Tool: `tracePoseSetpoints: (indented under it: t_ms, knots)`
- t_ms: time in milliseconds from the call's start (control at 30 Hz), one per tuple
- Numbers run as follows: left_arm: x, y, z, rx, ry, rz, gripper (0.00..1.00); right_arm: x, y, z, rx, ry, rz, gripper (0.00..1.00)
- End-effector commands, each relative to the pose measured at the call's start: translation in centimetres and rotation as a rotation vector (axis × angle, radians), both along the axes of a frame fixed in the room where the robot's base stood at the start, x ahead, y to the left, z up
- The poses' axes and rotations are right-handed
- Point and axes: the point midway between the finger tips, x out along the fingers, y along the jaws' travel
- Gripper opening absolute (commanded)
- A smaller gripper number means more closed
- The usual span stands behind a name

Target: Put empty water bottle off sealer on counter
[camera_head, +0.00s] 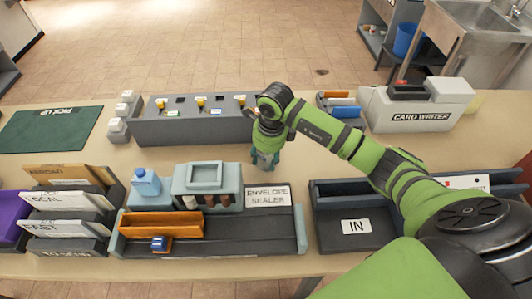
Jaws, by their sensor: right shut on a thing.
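The envelope sealer (250,246) is the long grey machine at the front, with a pale blue-grey top and a sign. My right gripper (266,161) is behind the sealer, low over the counter (313,154). It points down and is shut on a small pale teal thing, mostly hidden by the fingers. I cannot tell whether this is a bottle or whether it touches the counter. My left gripper is out of view.
A grey box with keys (190,126) stands behind the sealer. The card writer (414,108) is at the back right, the IN tray (353,233) at the front right. Letter holders (60,215) and a green mat (50,129) are at the left. Counter around my gripper is narrow.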

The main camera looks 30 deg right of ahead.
Motion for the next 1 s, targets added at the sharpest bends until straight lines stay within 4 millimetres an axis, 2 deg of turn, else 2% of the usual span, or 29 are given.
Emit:
tracePoseSetpoints:
  t_ms: [333,367,400,433,767,867,1000]
  knots:
    - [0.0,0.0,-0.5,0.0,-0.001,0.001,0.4,0.0,0.0,-0.5,0.0,-0.001,0.0,0.19]
    - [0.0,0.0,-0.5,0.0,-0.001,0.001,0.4,0.0,0.0,-0.5,0.0,-0.001,0.0,0.49]
    - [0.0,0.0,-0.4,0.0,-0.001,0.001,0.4,0.0,0.0,-0.3,0.0,-0.001,0.0,0.66]
    - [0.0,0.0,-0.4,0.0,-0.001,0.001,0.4,0.0,0.0,-0.3,0.0,-0.001,0.0,0.69]
    - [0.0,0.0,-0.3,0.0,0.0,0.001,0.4,0.0,0.0,-0.2,0.0,-0.001,0.0,0.69]
    - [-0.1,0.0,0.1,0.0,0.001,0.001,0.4,0.0,0.0,0.3,0.001,-0.002,0.0,0.69]
    - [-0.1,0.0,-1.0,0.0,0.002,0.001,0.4,-0.1,-0.3,2.2,-0.002,-0.007,0.0,0.69]
